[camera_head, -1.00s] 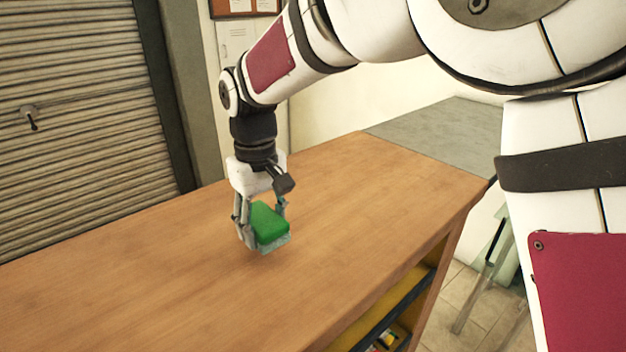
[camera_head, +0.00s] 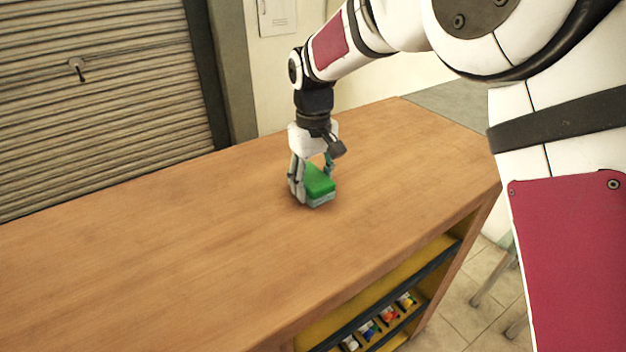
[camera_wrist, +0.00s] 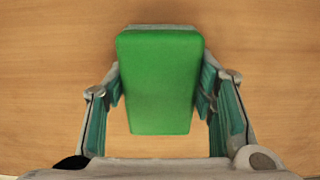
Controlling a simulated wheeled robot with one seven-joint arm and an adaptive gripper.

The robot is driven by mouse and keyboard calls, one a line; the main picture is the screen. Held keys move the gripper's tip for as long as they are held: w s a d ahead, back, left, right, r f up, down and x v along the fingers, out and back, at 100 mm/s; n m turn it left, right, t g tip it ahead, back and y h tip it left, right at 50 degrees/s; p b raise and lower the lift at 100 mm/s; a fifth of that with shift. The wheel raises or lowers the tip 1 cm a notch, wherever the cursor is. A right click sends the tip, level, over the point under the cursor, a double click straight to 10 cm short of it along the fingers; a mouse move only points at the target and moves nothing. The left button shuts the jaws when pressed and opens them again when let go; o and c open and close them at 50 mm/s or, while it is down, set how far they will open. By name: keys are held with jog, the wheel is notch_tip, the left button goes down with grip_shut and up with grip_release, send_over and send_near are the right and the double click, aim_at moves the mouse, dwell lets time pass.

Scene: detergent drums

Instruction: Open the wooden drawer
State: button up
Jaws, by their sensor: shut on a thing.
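My gripper (camera_head: 312,182) is down at the wooden tabletop, shut on a green-topped block (camera_head: 320,180) with a paler grey-green base. In the wrist view the green block (camera_wrist: 160,80) sits between the two fingers, with wood behind it. I cannot tell whether the block touches the tabletop. No wooden drawer can be made out in either view. The wooden counter (camera_head: 150,250) shows its top and an open front with shelves.
Under the counter top, a yellow shelf space (camera_head: 345,318) with a dark rail holds several small colourful items (camera_head: 388,316). A roller shutter (camera_head: 90,100) stands behind the counter on the left. The tabletop is otherwise bare. Tiled floor (camera_head: 450,310) shows at the lower right.

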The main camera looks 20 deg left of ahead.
aim_at(313, 177)
jog(key=shift+f, duration=0.15)
jog(key=o, duration=1.3)
jog(key=shift+r+b, duration=1.2)
jog(key=shift+r, duration=5)
jog(key=shift+d, duration=0.1)
